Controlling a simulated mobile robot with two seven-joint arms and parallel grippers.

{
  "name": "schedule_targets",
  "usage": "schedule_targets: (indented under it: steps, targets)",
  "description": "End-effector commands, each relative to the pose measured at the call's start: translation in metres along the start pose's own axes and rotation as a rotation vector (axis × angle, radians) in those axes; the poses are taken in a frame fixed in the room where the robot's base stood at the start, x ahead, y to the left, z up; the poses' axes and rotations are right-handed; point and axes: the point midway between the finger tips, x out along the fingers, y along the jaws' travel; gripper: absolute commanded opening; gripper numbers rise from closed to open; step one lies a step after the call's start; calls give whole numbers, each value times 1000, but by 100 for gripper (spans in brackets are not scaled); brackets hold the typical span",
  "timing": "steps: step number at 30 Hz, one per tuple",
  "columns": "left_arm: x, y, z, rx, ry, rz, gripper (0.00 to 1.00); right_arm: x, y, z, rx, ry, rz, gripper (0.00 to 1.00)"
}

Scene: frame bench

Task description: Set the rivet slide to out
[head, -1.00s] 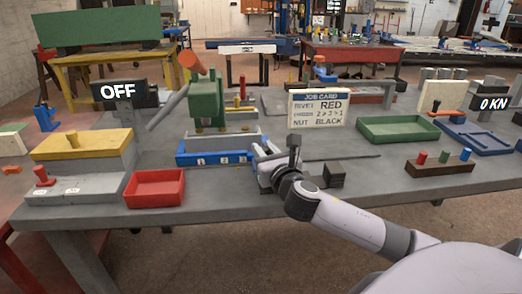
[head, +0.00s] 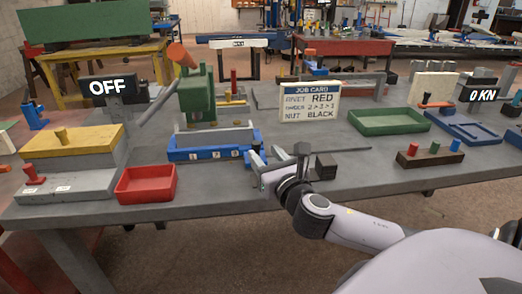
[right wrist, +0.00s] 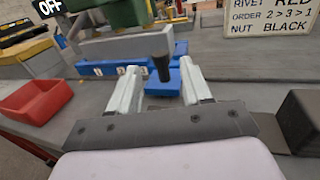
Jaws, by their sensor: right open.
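A blue base (head: 210,153) with number labels lies on the bench under a green press (head: 197,97). In the right wrist view, a blue piece (right wrist: 162,88) sticks out from this base and carries an upright dark knob (right wrist: 162,66). I take this piece for the rivet slide; its label and setting cannot be read. My right gripper (head: 268,163) is open at the right front of the base. In the right wrist view the knob shows between the open fingers (right wrist: 160,80); whether either finger touches it I cannot tell. My left gripper is not in view.
A red tray (head: 147,199) stands left of the base, and a dark block (head: 325,167) lies right of the gripper. A job card (head: 310,101) stands behind. A green tray (head: 388,132) and a peg rack (head: 429,158) are farther right. The bench's front edge is close.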

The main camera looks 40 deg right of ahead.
Motion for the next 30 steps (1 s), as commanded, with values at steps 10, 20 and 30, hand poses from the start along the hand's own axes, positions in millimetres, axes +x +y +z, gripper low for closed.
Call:
schedule_targets:
  steps: [10, 20, 30]
  targets:
    - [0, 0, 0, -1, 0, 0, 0, -9, 0, 1, 0, -1, -1, 49]
    - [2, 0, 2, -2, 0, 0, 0, 3, -11, 7, -13, -45, 64, 50]
    - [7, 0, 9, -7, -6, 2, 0, 32, -27, 31, -55, -53, 394, 50]
